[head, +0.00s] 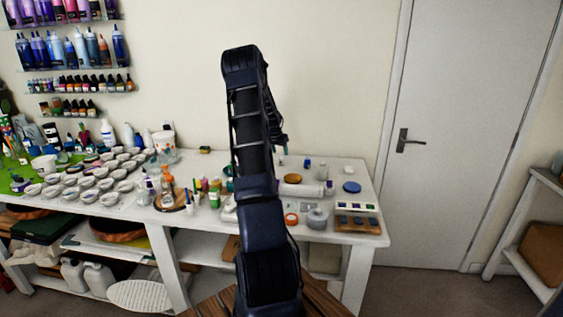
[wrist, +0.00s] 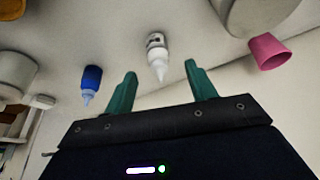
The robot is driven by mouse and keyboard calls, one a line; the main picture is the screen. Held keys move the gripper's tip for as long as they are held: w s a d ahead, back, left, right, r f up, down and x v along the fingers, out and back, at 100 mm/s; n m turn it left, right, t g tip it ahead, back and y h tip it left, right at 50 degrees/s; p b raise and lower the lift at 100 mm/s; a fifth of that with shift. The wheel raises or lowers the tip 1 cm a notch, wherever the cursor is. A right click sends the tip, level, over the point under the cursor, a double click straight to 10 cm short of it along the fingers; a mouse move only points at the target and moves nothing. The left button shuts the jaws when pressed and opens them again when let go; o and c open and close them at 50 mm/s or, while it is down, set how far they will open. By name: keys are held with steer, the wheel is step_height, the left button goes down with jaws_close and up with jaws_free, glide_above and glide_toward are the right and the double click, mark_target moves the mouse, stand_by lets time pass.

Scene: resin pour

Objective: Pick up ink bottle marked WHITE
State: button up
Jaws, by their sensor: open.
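In the wrist view a small white bottle (wrist: 157,55) with a tapered tip shows ahead of my gripper, between the lines of its two fingers. Dark marks on its body are too small to read, so I cannot confirm the word WHITE. My gripper (wrist: 160,68) has green fingers spread apart, with nothing held between them. The bottle's tip points toward the gripper's palm. A blue bottle (wrist: 91,82) stands to the left, outside the fingers. In the head view my arm rises in front of the white table (head: 375,230) and hides part of it; I cannot tell the white bottle there.
A pink cup (wrist: 268,50) and a large pale container (wrist: 262,12) lie right of the fingers in the wrist view. In the head view, many white cups (head: 88,180) crowd the table's left side, and a blue disc (head: 352,187) lies right. A closed door (head: 450,130) stands behind.

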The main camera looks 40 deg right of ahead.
mark_target(281, 154)
steer(key=x, duration=0.5)
steer(key=shift+s, duration=0.1)
steer(key=shift+c, duration=0.3)
steer(key=c, duration=1)
